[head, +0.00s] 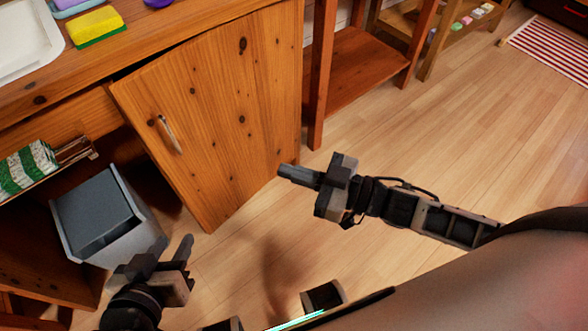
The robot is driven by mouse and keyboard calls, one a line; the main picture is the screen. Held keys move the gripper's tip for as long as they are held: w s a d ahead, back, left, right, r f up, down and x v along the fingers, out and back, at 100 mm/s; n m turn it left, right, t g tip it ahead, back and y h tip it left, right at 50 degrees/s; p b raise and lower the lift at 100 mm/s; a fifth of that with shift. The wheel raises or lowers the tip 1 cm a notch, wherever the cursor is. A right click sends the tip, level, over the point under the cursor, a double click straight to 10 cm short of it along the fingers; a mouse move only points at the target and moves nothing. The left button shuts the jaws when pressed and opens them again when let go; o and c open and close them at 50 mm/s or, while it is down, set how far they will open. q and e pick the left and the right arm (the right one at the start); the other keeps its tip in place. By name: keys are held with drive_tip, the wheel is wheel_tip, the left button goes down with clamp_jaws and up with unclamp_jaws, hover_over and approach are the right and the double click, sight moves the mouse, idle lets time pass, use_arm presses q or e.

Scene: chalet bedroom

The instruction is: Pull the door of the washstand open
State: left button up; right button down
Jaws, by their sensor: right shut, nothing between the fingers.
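The washstand (60,68) is a knotty wooden cabinet at the upper left of the head view. Its wooden door (225,110) stands swung out from the front, so the inside shows at the left. The door's metal handle (170,135) is near its left upper edge, with no gripper on it. My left gripper (174,246) is open and empty, below the door's lower left corner and in front of the grey bin. My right gripper (286,172) is shut and empty, its tips by the door's lower right edge; I cannot tell whether they touch it.
A grey bin (140,215) and a green-and-white rolled cloth (28,168) are inside the washstand. A white basin (25,40) and yellow-green sponge (97,27) are on top. A wooden shelf stand (350,70) is to the right.

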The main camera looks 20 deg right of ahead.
idle(0.7)
drive_tip(key=c, duration=1.5)
unclamp_jaws()
